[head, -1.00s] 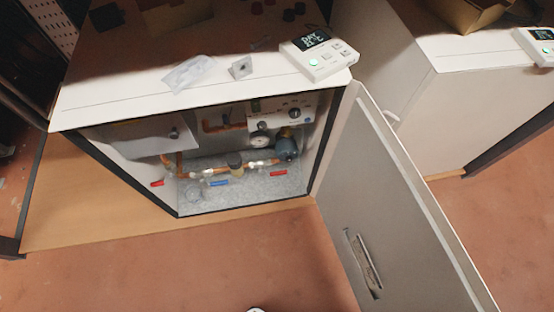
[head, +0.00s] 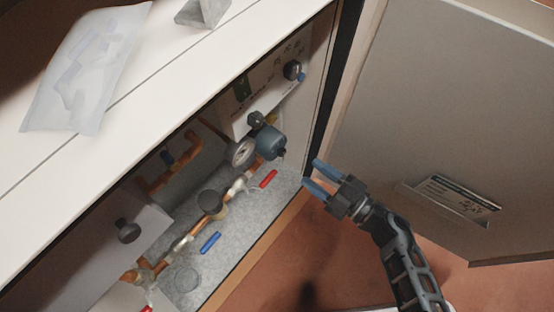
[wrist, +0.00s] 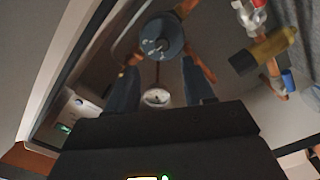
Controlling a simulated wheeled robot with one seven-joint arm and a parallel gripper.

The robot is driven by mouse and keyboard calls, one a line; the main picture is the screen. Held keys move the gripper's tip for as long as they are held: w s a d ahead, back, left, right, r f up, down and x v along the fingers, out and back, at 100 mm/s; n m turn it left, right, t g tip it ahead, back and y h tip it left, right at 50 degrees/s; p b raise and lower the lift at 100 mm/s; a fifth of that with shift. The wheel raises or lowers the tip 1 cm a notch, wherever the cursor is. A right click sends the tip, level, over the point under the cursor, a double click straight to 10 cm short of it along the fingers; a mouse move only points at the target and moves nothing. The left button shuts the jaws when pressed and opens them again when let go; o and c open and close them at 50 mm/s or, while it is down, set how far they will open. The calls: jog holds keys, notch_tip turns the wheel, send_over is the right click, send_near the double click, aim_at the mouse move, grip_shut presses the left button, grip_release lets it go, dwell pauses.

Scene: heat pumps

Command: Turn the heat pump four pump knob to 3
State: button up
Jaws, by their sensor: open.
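The pump's round face (wrist: 161,38) shows at the top of the wrist view, beyond the fingertips. A black knob (head: 292,70) sits on the white control panel (head: 262,88) above the pump. I cannot read any knob setting. My gripper (head: 312,174) is open and empty by the cabinet's right opening edge, apart from the pump. Its two blue fingers also show in the wrist view (wrist: 159,68).
The open door (head: 450,100) stands to the right of my gripper. Copper pipes, a pressure gauge (head: 241,152), a red valve handle (head: 268,179) and a blue valve handle (head: 210,243) crowd the interior. A plastic bag (head: 85,70) lies on the cabinet top.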

aim_at(284, 153)
jog(key=b+x, duration=0.2)
jog(key=x, duration=0.6)
jog(key=shift+a+f, duration=0.2)
grip_shut()
